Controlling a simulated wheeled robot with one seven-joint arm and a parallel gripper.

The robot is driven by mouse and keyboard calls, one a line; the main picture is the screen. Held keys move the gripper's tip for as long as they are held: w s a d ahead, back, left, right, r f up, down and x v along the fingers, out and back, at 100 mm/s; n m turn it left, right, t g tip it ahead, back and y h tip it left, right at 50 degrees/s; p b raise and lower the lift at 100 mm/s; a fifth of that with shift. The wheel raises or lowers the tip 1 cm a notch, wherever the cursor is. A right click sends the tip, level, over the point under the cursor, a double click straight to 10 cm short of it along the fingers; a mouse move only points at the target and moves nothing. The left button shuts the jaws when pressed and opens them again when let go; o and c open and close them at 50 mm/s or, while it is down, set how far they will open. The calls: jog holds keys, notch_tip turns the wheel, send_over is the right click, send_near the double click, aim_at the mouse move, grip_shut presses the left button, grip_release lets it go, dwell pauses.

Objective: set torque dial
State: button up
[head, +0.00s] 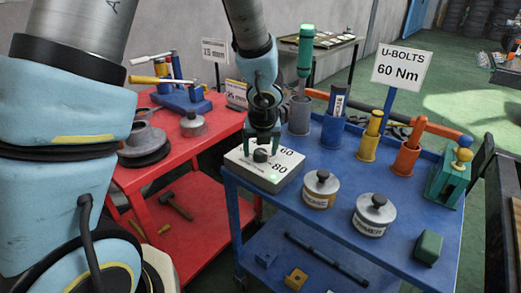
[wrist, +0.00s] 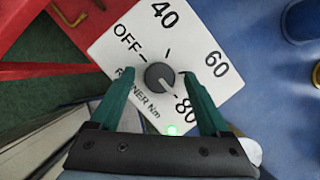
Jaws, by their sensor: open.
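The torque dial box (head: 255,172) is a pale box on the near left corner of the blue cart. Its white face (wrist: 115,48) reads OFF, 40, 60, 80 and "RUNNER Nm" in the wrist view. The dark round knob (wrist: 159,77) sits at its centre, with a pale mark that seems to point to the lower right, toward 80. A green light (wrist: 172,130) glows on the face. My gripper (wrist: 158,78) is open, its teal fingers on either side of the knob with gaps. In the head view my gripper (head: 262,149) is over the box. A sign (head: 401,68) reads "U-BOLTS 60 Nm".
The blue cart (head: 330,229) holds two lidded round tins (head: 320,190) (head: 375,215), a green block (head: 428,247) and coloured tool holders (head: 334,130) behind. A red cart (head: 185,158) with a hammer (head: 176,205) on its lower shelf stands at left.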

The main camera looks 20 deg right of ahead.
grip_shut()
dwell(0.5)
